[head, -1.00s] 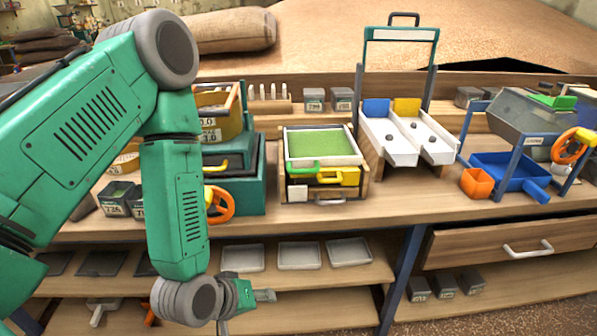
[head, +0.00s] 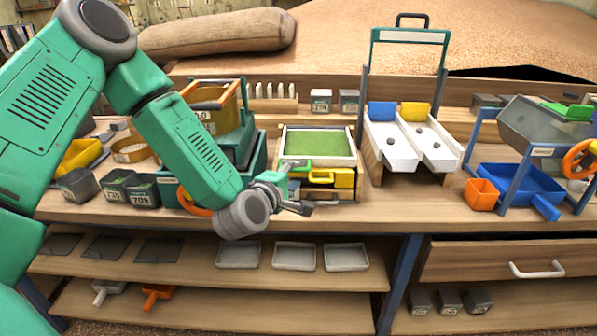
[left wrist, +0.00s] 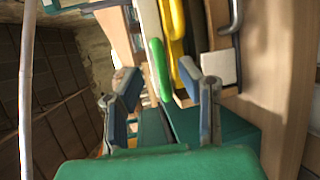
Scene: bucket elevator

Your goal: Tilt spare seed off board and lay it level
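A board with a green top and pale rim (head: 318,146) lies in a wooden box on the bench and looks level. A green handle (head: 297,165) is at its front left; it also shows in the left wrist view (left wrist: 160,68). A yellow handle (head: 322,177) is just below and to the right. No loose seed can be made out on the board. My left gripper (head: 297,191) is in front of the box, close to the green handle. In the left wrist view its fingers (left wrist: 168,92) are apart with nothing held, and the handles lie beyond them. My right gripper is not in view.
A two-lane white chute (head: 410,145) stands right of the box. A teal machine with an orange wheel (head: 196,205) is left, partly behind my arm. An orange cup (head: 481,194) and blue tray (head: 512,182) are further right. Grey trays (head: 294,256) lie on the shelf below.

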